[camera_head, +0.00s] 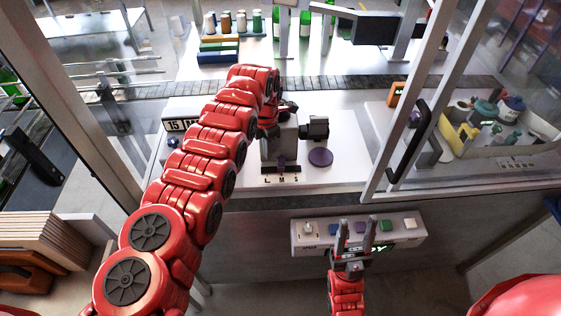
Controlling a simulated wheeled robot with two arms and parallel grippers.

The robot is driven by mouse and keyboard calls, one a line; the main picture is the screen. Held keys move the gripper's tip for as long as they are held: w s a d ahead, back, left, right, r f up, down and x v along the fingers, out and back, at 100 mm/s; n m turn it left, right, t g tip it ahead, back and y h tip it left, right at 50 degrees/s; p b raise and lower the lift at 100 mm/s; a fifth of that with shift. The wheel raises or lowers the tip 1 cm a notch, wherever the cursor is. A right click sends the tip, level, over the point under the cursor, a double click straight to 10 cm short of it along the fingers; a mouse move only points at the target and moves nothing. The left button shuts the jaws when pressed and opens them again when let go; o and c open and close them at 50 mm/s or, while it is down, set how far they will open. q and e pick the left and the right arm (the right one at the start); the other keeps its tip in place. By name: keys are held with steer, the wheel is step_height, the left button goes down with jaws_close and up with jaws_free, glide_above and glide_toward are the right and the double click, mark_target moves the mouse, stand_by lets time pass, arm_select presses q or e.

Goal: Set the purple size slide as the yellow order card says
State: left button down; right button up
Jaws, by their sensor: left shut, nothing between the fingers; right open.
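My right gripper (356,222) is open and empty, fingers up, before the button panel. I cannot make out a yellow order card.
The button panel (304,245) carries several coloured buttons below the bench edge. A purple disc (320,157) lies right of the machine head. A counter (176,125) reading 15 stands left. A glass door with a black handle (410,142) and a bin of parts (530,142) are at the right.

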mark_target(269, 170)
arm_select(q)
steer(key=shift+f+b, duration=0.75)
steer(key=shift+f, duration=0.55)
steer(key=shift+s+f, duration=0.15)
steer(key=shift+s, duration=0.05)
steer(key=shift+s+f, duration=0.1)
steer(key=shift+r+p, duration=0.55)
steer(key=shift+p, duration=0.25)
steer(key=shift+w+a+r+p, duration=0.2)
steer(key=shift+r+p, duration=0.5)
steer(key=shift+p, duration=0.1)
steer(key=r+p, duration=0.2)
steer(key=r, duration=0.1)
steer(key=r+p, duration=0.1)
steer(key=p, duration=0.1)
steer(key=shift+a+r, duration=0.4)
steer(key=shift+w, duration=0.1)
